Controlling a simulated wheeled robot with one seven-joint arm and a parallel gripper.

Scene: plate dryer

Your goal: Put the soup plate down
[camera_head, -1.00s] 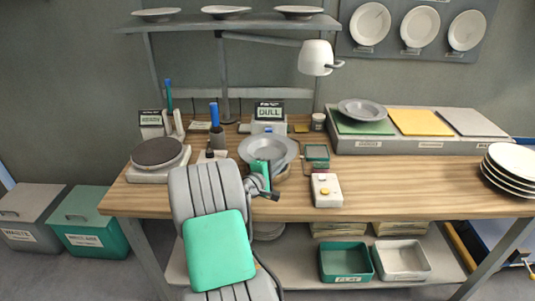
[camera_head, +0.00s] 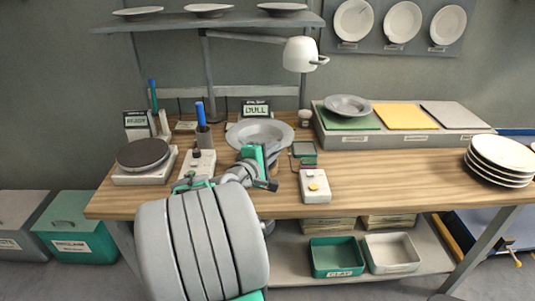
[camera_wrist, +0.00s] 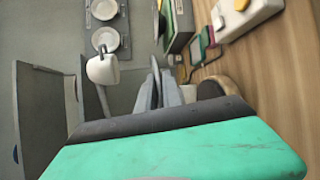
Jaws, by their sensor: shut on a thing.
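A wide grey soup plate (camera_head: 260,131) is near the back middle of the wooden table in the head view, facing up and nearly level. My gripper (camera_head: 258,154), with green parts, is shut on its near rim. I cannot tell whether the plate's underside touches anything. A second, smaller grey plate (camera_head: 348,104) lies on the green pad (camera_head: 345,122) at the back right.
A sign reading DULL (camera_head: 256,110) stands just behind the held plate. A round dark turntable (camera_head: 144,153) is at left, a control box (camera_head: 315,187) at right. Yellow (camera_head: 406,117) and grey (camera_head: 456,115) pads are bare. A plate stack (camera_head: 500,160) stands far right. The front right tabletop is clear.

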